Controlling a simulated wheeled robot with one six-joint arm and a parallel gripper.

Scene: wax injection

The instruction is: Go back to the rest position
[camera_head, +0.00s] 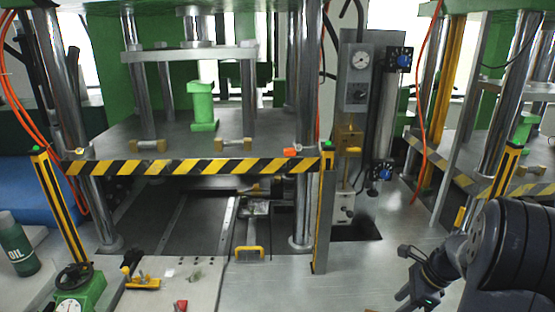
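My arm reaches in from the lower right corner. My gripper (418,290) is at its end, low in the picture over the pale metal table, right of the press. It is dark, partly cut off by the bottom edge, and I cannot tell whether its fingers are open or shut. No object shows clearly in it. The wax press (185,140) stands at the left and centre, with green parts, steel columns and a yellow-black striped bar (190,167) across its front. A yellow handle (249,252) lies at the front of the slide under the press.
A green OIL bottle (17,245) and a green gauge stand (82,285) are at the lower left. A yellow clamp (142,283) and a red piece (181,306) lie on the front table. A second press (490,150) is behind my arm.

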